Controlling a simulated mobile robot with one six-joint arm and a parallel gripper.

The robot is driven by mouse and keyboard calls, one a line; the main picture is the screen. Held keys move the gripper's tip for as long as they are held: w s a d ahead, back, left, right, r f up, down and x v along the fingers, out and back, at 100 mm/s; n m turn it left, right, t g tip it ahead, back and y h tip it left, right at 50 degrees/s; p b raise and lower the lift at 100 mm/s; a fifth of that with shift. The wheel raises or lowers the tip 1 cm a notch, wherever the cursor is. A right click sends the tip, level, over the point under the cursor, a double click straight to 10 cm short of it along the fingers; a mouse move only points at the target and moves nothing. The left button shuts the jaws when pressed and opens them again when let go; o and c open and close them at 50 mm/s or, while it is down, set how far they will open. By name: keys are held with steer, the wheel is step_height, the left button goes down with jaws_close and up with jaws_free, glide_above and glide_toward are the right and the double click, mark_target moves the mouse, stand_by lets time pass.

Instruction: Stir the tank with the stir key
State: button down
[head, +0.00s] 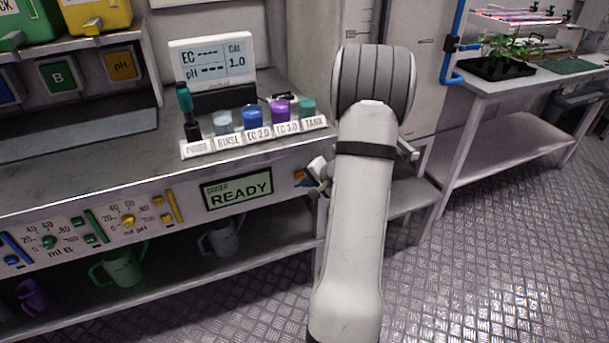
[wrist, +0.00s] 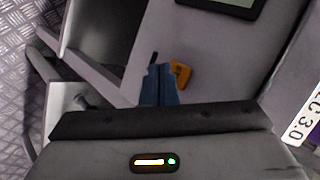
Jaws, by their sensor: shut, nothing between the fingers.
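A small orange piece (head: 299,175), which looks like the stir key, sits on the bench's front panel just right of the READY display (head: 238,190). In the wrist view the orange piece (wrist: 182,74) shows right beside my fingertips. My gripper (head: 306,184) is shut and empty, its blue fingers close to the panel; they also show in the wrist view (wrist: 160,82). I cannot tell whether they touch the orange piece. The tank itself is not clearly seen; a TANK label (head: 314,123) marks a teal-topped cup (head: 307,106) on the bench rack.
The rack also holds a teal-handled probe (head: 185,100) and blue and purple cups. A meter screen (head: 213,60) stands behind. Green (head: 123,266) and grey (head: 221,238) jugs stand on the shelf below. A plant tray (head: 500,66) is on the right table. The floor at right is clear.

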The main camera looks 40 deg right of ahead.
steer(key=shift+w, duration=0.2)
stand_by(0.5)
steer(key=shift+w+d+b, duration=0.1)
steer(key=shift+w+b, duration=0.3)
steer(key=shift+b, duration=0.05)
steer(key=shift+w+d, duration=0.1)
steer(key=shift+w, duration=0.3)
stand_by(0.5)
steer(key=shift+s+b, duration=0.1)
steer(key=shift+b, duration=0.25)
steer(key=shift+s+a+b, duration=0.2)
steer(key=shift+s+b, duration=0.45)
steer(key=shift+s, duration=0.1)
steer(key=shift+s, duration=0.1)
steer(key=s+b, duration=0.1)
steer(key=s, duration=0.1)
steer(key=s+a+b, duration=0.1)
steer(key=s+b, duration=0.1)
steer(key=shift+s+a, duration=0.1)
steer(key=shift+s, duration=0.25)
